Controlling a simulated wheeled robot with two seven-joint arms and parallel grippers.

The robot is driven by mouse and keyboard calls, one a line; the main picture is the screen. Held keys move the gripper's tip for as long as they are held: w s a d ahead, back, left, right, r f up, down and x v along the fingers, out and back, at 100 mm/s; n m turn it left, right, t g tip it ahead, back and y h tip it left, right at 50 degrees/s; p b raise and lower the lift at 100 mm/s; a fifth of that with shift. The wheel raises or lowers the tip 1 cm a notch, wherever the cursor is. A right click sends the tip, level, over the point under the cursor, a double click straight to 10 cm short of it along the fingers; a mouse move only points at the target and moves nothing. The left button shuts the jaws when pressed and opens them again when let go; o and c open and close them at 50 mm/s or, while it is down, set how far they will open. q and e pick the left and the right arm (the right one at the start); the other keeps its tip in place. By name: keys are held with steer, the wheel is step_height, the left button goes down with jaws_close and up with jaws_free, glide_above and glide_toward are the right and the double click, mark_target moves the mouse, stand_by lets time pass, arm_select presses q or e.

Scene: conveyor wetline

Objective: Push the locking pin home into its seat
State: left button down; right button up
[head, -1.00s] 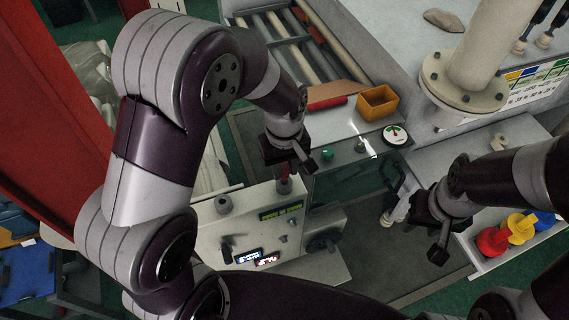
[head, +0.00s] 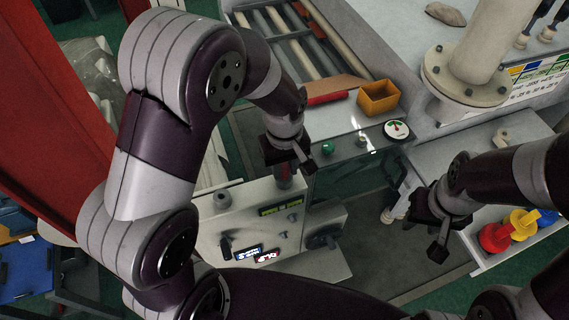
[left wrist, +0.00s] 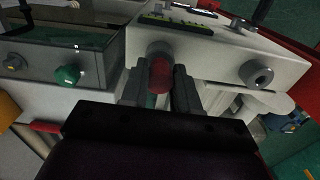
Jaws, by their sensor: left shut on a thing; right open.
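The red locking pin (left wrist: 161,73) is between the two fingers of my left gripper (left wrist: 160,85) in the left wrist view. In the head view, that gripper (head: 289,160) is shut on the pin (head: 284,170) above the pale machine box. A round grey collar (left wrist: 160,49), which looks like the seat, is directly beyond the pin and in line with it. The fingers hide the pin's sides, and I cannot tell how deep it sits. My right gripper (head: 438,232) is open and empty, off to the right.
The pale machine box (head: 265,225) carries a round grey knob (head: 222,199) and small displays. A green button (head: 327,147) and a dial gauge (head: 397,130) are on the nearby counter. An orange bin (head: 378,98) stands behind. A tray of coloured pieces (head: 497,237) is at the right.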

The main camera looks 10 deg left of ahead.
arm_select(q)
steer(key=shift+f, duration=0.15)
steer(key=c, duration=0.8)
jaws_free()
steer(key=shift+o, duration=0.2)
step_height(320, 180, up, 6)
steer(key=shift+w+r+b, duration=0.1)
steer(key=shift+w+b, duration=0.05)
steer(key=shift+b, duration=0.6)
step_height(320, 180, up, 6)
steer(key=p, duration=0.3)
steer(key=shift+r, duration=0.25)
